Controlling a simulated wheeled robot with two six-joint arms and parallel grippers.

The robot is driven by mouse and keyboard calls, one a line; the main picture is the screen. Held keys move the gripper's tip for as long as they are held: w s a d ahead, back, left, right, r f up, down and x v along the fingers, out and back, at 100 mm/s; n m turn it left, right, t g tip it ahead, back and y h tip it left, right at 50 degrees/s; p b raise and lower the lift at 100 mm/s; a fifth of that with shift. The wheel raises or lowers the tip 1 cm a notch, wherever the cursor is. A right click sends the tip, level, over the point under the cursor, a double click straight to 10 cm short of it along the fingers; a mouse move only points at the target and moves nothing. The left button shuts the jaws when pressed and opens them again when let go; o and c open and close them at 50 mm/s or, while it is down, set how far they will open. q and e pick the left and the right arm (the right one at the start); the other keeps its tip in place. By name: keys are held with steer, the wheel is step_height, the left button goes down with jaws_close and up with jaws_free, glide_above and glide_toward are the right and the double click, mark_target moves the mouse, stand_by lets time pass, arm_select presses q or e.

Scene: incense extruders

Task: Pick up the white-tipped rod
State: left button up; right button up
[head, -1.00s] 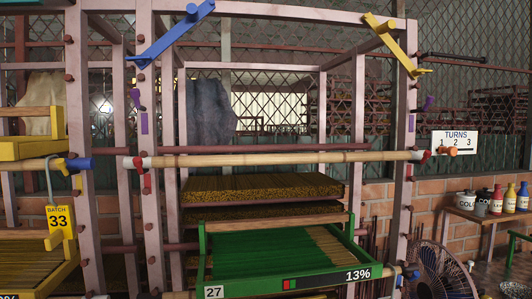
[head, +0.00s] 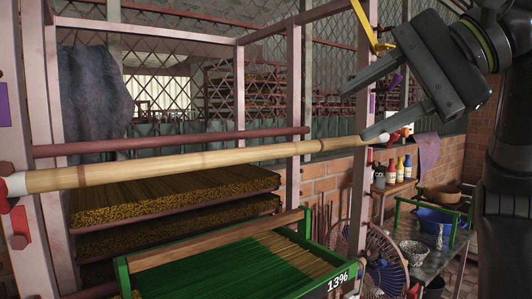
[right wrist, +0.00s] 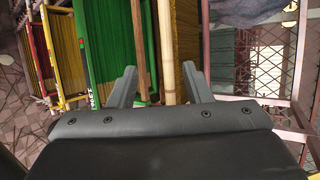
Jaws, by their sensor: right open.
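The white-tipped rod (head: 200,161) is a long bamboo pole lying across the front of the pink rack. Its left white end rests at a red bracket; its right white end is partly behind my lower finger in the head view. My right gripper (head: 353,114) is open, with its fingers near the rod's right end. In the right wrist view the bamboo rod (right wrist: 167,45) runs lengthwise between the open fingers of my right gripper (right wrist: 160,74). I cannot tell whether they touch it. My left gripper is not in view.
A green tray (head: 122,276) with a wooden bar (head: 215,241) sits below the rod. Stacks of incense (head: 175,195) lie on shelves behind. A rack post (head: 293,130) stands near the gripper. A fan (head: 380,245) and a table with bottles are at the right.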

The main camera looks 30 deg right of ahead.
mark_target(272, 149)
steer(key=p+x, duration=0.1)
steer(key=x, duration=0.3)
steer(key=p+x, duration=0.1)
steer(key=x, duration=0.3)
steer(key=r+p+x, duration=0.1)
steer(key=x, duration=0.2)
steer(key=shift+w+a+f, duration=0.1)
steer(key=shift+w+a, duration=0.45)
steer(key=shift+w+a+f+p, duration=0.15)
steer(key=shift+w+f+p, duration=0.1)
steer(key=shift+w+p, duration=0.1)
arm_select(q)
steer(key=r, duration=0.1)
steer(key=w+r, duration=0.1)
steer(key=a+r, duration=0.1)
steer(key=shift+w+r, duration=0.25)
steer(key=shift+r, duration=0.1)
arm_select(e)
steer(key=shift+s, duration=0.1)
steer(key=shift+c, duration=1)
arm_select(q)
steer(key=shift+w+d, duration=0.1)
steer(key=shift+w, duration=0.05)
arm_select(e)
jaws_close()
